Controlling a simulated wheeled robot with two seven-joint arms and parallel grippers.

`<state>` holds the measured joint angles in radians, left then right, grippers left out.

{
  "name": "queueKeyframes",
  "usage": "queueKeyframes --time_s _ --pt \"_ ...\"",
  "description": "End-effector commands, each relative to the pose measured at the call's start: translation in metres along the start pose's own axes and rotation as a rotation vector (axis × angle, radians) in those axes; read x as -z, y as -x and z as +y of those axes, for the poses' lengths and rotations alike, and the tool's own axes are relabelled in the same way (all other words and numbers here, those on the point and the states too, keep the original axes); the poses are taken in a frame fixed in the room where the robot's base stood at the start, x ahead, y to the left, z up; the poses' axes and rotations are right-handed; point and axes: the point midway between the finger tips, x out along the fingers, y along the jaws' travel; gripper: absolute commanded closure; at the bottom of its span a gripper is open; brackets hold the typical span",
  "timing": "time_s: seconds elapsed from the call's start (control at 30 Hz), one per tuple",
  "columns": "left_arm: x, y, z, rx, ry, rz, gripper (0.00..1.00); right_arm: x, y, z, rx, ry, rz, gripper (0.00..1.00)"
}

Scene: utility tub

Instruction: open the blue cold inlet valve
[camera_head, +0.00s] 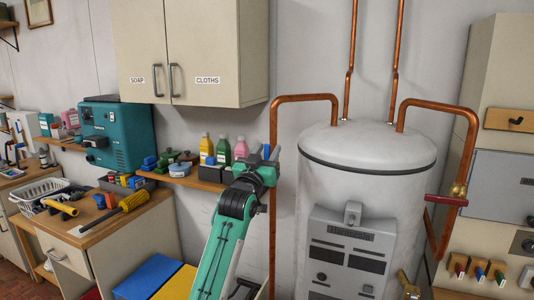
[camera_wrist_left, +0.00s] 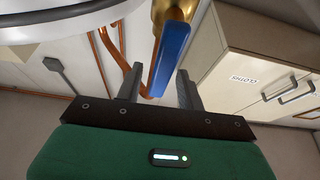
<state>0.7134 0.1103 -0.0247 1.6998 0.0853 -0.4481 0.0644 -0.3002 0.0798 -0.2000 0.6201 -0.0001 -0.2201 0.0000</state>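The blue valve handle (camera_wrist_left: 172,55) is a long flat lever on a brass valve body (camera_wrist_left: 178,10) in the left wrist view. My left gripper (camera_wrist_left: 158,82) is open, and the lever's end lies between its two fingers in that picture. A gap shows beside the lever; I cannot tell whether a finger touches it. In the head view my left gripper (camera_head: 265,154) is raised in front of the copper pipe left of the white tank (camera_head: 365,165). It covers most of the valve there. My right gripper is not in view.
A red-handled valve (camera_head: 446,200) sits on the tank's right pipe. A shelf with bottles (camera_head: 240,148) stands just left of my left gripper, below a wall cabinet (camera_head: 190,55). The copper pipe (camera_head: 272,220) runs down behind my left arm.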

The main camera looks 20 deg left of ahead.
Motion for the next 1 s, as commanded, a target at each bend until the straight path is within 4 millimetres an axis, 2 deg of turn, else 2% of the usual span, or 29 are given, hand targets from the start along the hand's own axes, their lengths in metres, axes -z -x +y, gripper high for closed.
queueKeyframes --time_s 0.17,0.33,0.8,1.0 --pt "0.000 0.001 0.000 0.000 -0.001 0.001 0.62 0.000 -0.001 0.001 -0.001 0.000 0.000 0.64" --pt "-0.002 0.016 0.000 0.000 -0.002 0.002 0.62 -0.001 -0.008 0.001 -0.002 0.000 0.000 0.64" --pt "-0.003 0.110 -0.001 0.000 -0.002 0.001 0.62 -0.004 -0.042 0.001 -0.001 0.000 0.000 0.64" --pt "-0.001 0.133 0.000 0.000 0.000 0.001 0.62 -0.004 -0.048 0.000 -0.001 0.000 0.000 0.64"
